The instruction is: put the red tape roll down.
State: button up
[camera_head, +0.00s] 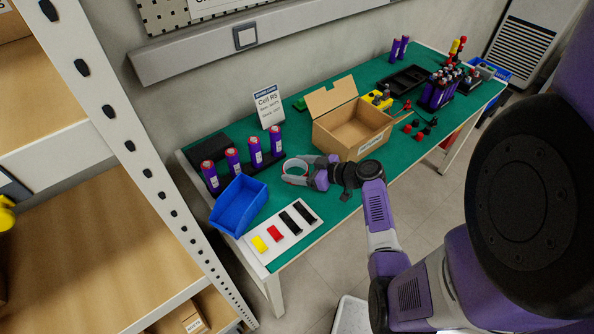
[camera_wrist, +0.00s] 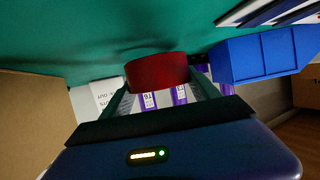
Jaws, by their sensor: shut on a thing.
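The red tape roll (camera_wrist: 157,72) is between the two fingers of my gripper (camera_wrist: 162,80) in the wrist view. The fingers are shut on it, one at each side. In the head view my gripper (camera_head: 292,171) is over the green mat (camera_head: 285,206), between the blue bin and the cardboard box. The roll is hard to make out there. A dark shadow lies on the mat near the roll in the wrist view; whether the roll touches the mat I cannot tell.
A blue bin (camera_head: 239,202) stands left of my gripper, with a white board (camera_head: 268,250) of coloured pieces in front. Several purple cells (camera_head: 255,151) and a sign (camera_head: 268,106) stand behind. An open cardboard box (camera_head: 335,140) is close on the right. Bare mat lies around my gripper.

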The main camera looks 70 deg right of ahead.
jog(key=shift+f, duration=0.55)
jog(key=shift+f, duration=0.2)
jog(key=o, duration=1.4)
jog(key=shift+r, duration=0.1)
jog(key=shift+c, duration=0.2)
jog(key=shift+r, duration=0.1)
jog(key=b+v, duration=0.1)
jog(key=v, duration=1.1)
